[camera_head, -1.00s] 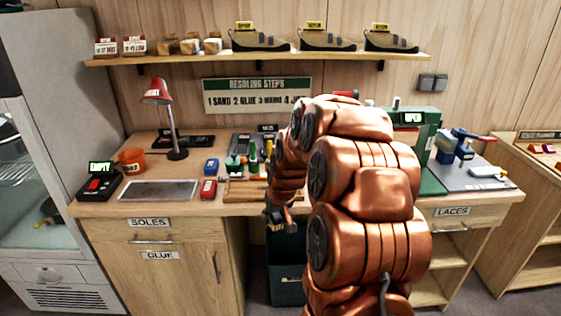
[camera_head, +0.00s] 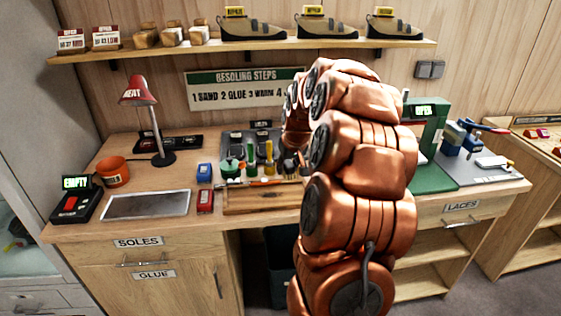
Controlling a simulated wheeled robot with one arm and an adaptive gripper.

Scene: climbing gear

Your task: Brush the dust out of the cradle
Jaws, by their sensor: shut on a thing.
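My gripper (camera_head: 291,163) is small and dark at the end of my copper arm, over the middle of the bench at the right end of the tool area. It is shut on a small brownish thing, which may be a brush; my arm and the distance hide its shape. I cannot make out for sure which thing is the cradle, or any dust. A green machine (camera_head: 432,140) with a lit display stands to the right, partly behind my arm. A blue clamp-like device (camera_head: 453,138) with a red handle stands beside it on a grey plate (camera_head: 480,172).
The workbench holds a wooden board (camera_head: 262,199), a grey mat (camera_head: 147,205), a black "EMPTY" device (camera_head: 75,205), an orange pot (camera_head: 113,170), a red lamp (camera_head: 138,95) and several upright tools. A shelf (camera_head: 160,52) with shoes runs above. My arm blocks the bench's centre right.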

